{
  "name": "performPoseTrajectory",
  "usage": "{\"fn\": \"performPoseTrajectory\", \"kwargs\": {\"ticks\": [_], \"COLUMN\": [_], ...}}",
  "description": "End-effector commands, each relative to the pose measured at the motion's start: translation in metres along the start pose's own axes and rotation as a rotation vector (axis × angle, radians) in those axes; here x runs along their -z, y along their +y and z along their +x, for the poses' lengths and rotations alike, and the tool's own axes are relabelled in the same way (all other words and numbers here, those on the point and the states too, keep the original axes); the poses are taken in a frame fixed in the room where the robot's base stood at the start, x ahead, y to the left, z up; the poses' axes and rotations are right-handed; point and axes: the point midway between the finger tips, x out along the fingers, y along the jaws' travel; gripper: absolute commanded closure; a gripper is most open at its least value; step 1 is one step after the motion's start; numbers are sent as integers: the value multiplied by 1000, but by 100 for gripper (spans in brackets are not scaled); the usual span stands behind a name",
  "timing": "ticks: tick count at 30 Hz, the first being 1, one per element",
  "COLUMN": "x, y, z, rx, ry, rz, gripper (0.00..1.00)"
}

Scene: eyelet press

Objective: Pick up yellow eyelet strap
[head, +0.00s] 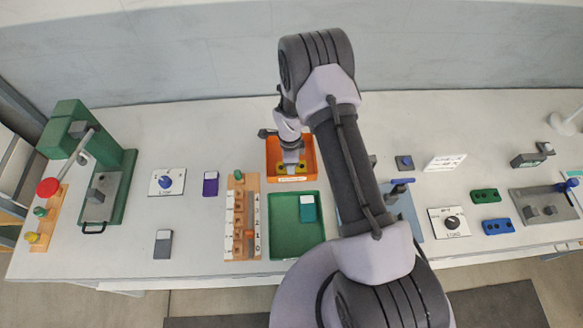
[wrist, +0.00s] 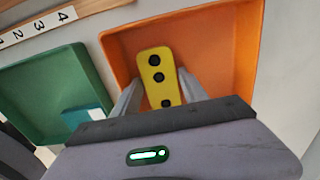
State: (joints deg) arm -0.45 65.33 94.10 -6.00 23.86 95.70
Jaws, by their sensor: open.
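The yellow eyelet strap (wrist: 157,66) is a flat bar with dark round holes, lying in the orange tray (wrist: 222,45) in the wrist view. In the head view small yellow parts of the strap (head: 301,166) show at either side of my gripper, inside the orange tray (head: 272,150). My gripper (wrist: 158,82) is open, its two fingers on either side of the strap with a little room between. Its near end is hidden behind the gripper body. I cannot tell the height of the fingertips over the tray floor.
A green tray (head: 284,245) with a teal and white block (head: 307,208) sits just in front of the orange tray. A numbered wooden rack (head: 243,220) stands to its left. A green press (head: 115,180) is at far left. Blue and green straps (head: 485,196) lie at right.

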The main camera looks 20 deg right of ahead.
Motion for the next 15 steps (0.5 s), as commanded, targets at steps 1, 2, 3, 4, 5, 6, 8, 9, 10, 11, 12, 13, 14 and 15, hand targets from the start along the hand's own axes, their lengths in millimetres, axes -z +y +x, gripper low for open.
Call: {"fn": "performPoseTrajectory", "kwargs": {"ticks": [1,2,3,4,5,6,8,9,10,11,12,13,14,15], "x": [0,0,0,0,0,0,0,0,0,0,0,0,0,0], "y": [-1,-1,-1,-1,-1,-1,0,0,0,0,0,0,0,0], "z": [2,2,1,1,1,1,1,1,1,1,1,1,1,1], "rx": [1,2,2,2,2,2,1,1,1,1,1,1,1,1], "ry": [0,0,0,0,0,0,0,0,0,0,0,0,0,0], "rz": [0,0,0,-1,-1,-1,-1,-1,-1,-1,-1,-1,-1,-1], "gripper": [49,49,49,49,49,49,61,69,75,80,88,94,94,94]}}
